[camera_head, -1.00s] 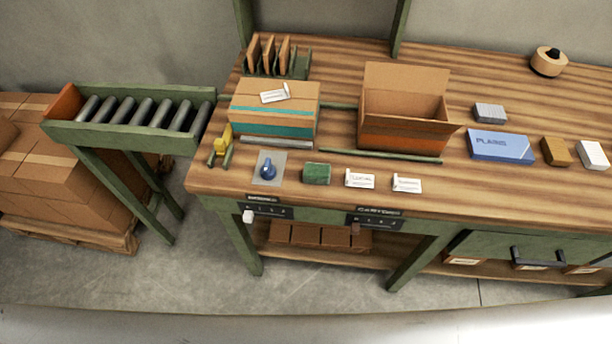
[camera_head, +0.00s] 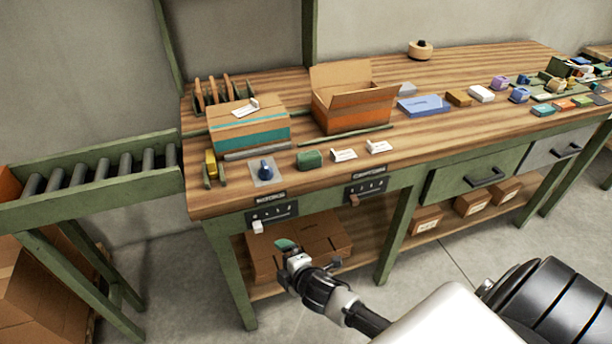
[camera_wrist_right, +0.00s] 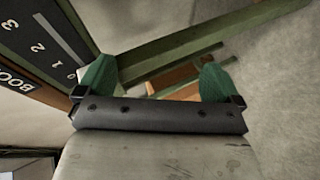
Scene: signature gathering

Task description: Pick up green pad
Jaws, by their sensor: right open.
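My right gripper (camera_head: 287,246) is below and in front of the bench top, apart from the pad. The right wrist view shows the right gripper (camera_wrist_right: 160,80) open and empty, its two green fingertips wide apart. The pad does not show in that view. My left gripper is not in view.
A closed carton (camera_head: 248,134) and an open carton (camera_head: 352,116) stand behind the pad. A roller conveyor (camera_head: 90,190) is at the left.

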